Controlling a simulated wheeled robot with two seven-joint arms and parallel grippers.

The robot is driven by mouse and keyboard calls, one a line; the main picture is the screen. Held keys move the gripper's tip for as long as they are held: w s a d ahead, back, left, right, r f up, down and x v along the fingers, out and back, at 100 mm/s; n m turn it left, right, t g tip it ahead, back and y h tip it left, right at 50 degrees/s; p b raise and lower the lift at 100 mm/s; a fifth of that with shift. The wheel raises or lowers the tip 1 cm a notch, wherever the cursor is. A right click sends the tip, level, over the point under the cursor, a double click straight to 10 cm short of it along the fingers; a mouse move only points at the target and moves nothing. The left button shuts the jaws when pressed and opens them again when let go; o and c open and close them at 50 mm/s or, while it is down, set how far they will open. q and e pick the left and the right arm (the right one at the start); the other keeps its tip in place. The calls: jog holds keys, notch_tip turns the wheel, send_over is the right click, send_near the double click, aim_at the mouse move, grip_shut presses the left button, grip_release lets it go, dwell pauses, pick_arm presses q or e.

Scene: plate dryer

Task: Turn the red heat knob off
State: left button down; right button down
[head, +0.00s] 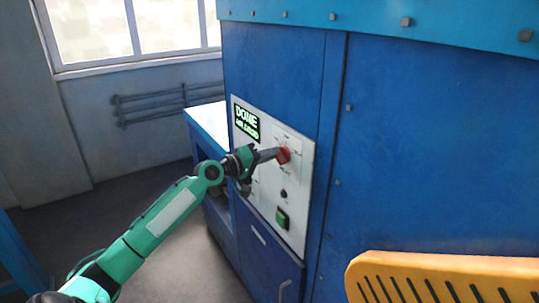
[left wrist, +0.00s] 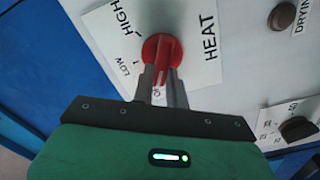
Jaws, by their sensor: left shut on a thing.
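The red heat knob (left wrist: 160,48) sits on a white plate marked HEAT, HIGH and LOW in the left wrist view. In the head view the knob (head: 284,155) is on the white control panel (head: 297,217). My left gripper (left wrist: 164,78) is shut on the knob's raised ridge, one finger on each side. The ridge runs down the picture between the fingers. A small label between the fingers is partly hidden, and I cannot tell exactly which mark the knob points at. In the head view my left gripper (head: 277,154) reaches the panel from the left. My right gripper is not in view.
The panel also has a lit DOME display (head: 246,123), a dark knob (head: 283,194) and a green button (head: 282,217). In the left wrist view a black knob (left wrist: 298,128) sits at the right. A yellow slotted chair back (head: 440,266) stands at the lower right.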

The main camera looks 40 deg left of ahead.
pick_arm(q)
jog(key=c, duration=1.4)
grip_release()
jog(key=shift+a, duration=0.1)
jog(key=b+v, duration=0.6)
jog(key=v, duration=0.7)
jog(key=shift+s+b, duration=0.3)
jog(key=shift+s, duration=0.1)
jog(key=shift+a, duration=0.15)
